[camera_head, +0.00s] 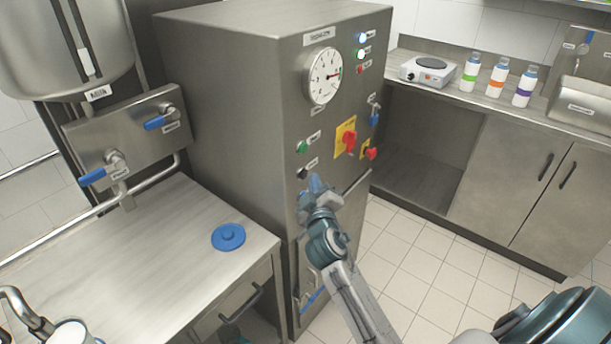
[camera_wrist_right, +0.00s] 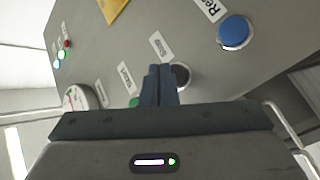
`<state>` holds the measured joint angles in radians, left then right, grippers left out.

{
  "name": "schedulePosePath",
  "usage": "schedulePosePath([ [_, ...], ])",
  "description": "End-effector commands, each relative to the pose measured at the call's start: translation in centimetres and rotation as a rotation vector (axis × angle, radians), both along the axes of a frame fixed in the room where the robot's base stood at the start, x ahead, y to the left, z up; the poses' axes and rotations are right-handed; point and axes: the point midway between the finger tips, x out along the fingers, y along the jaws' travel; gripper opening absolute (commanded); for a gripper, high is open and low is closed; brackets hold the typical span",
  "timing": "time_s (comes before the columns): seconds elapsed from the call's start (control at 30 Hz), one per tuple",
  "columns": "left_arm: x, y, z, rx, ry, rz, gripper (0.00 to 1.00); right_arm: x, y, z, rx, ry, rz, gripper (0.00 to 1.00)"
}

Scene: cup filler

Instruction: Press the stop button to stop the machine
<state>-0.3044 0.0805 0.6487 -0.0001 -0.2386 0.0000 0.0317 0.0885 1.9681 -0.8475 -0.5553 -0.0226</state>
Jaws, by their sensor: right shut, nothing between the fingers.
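The grey machine cabinet (camera_head: 235,75) stands in the middle of the head view. On its front are a green button (camera_head: 302,147) and, below it, a black button (camera_head: 302,172), each with a small label. My right gripper (camera_head: 318,183) is shut and empty, just below and right of the black button. In the right wrist view its closed fingers (camera_wrist_right: 158,72) overlap the left edge of the black button (camera_wrist_right: 181,76), whose label appears to read Stop. The green button (camera_wrist_right: 133,102) is partly hidden beside the fingers. I cannot tell whether the fingertips touch the panel.
A blue button (camera_wrist_right: 236,31) sits beyond the black one. A red switch on a yellow plate (camera_head: 348,138), a red knob (camera_head: 371,153) and a gauge (camera_head: 323,76) are nearby on the panel. A steel table (camera_head: 150,255) with a blue lid (camera_head: 228,237) stands left.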

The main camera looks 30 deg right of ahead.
Motion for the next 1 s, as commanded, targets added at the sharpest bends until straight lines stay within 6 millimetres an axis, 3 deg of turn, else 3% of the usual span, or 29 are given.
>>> schedulePosePath([
  [1.0, -0.24, 0.02, -0.26, 0.0, 0.005, 0.0, 0.42, 0.85, 0.36, 0.01, 0.0, 0.0, 0.0, 0.0],
])
